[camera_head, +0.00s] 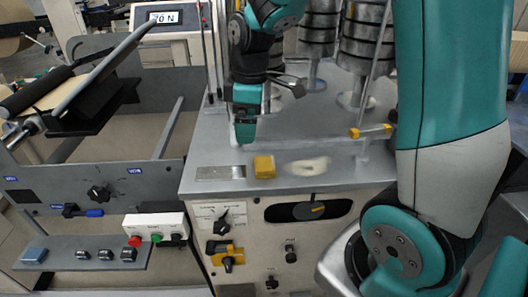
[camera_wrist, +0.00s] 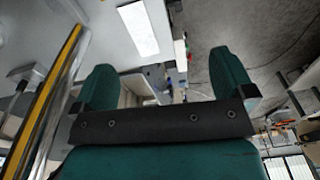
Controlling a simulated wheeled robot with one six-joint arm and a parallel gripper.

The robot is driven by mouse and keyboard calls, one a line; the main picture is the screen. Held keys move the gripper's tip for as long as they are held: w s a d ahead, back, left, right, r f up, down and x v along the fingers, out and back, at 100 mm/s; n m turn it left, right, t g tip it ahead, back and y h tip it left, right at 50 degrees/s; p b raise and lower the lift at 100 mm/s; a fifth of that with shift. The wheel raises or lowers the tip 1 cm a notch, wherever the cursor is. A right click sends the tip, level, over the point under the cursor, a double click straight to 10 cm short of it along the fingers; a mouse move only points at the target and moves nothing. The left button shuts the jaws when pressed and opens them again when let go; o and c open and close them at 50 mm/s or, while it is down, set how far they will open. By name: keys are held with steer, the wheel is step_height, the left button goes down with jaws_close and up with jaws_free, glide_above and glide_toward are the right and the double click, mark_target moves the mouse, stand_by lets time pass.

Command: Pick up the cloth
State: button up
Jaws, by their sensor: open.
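A small cream-white cloth (camera_head: 307,166) lies crumpled and flat on the grey metal top of the machine, near its front edge. My gripper (camera_head: 245,132) is above the same top, to the left of the cloth and a little further back, apart from it. In the wrist view my gripper (camera_wrist: 165,78) shows its two green fingers spread wide with nothing between them. I cannot make out the cloth in the wrist view.
A yellow block (camera_head: 264,166) sits just left of the cloth. A yellow-ended bar (camera_head: 371,131) and stacked metal weights (camera_head: 368,45) stand behind and to the right. Thin upright rods rise left of my gripper. The grey top (camera_head: 330,148) is bare behind the cloth.

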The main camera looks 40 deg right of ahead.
steer(key=w+d+f+n+p, duration=0.1)
steer(key=w+d+f, duration=0.15)
steer(key=d, duration=0.35)
steer(key=p, duration=0.3)
glide_above(264, 163)
steer(key=shift+h, duration=0.4)
steer(key=f, duration=1)
steer(key=shift+a, duration=0.3)
steer(key=shift+d+f+p, duration=0.15)
steer(key=shift+f+p, duration=0.4)
steer(key=shift+f, duration=0.9)
steer(key=shift+d+f+p, duration=0.15)
steer(key=shift+f+p, duration=0.4)
steer(key=shift+f, duration=0.85)
steer(key=c, duration=0.9)
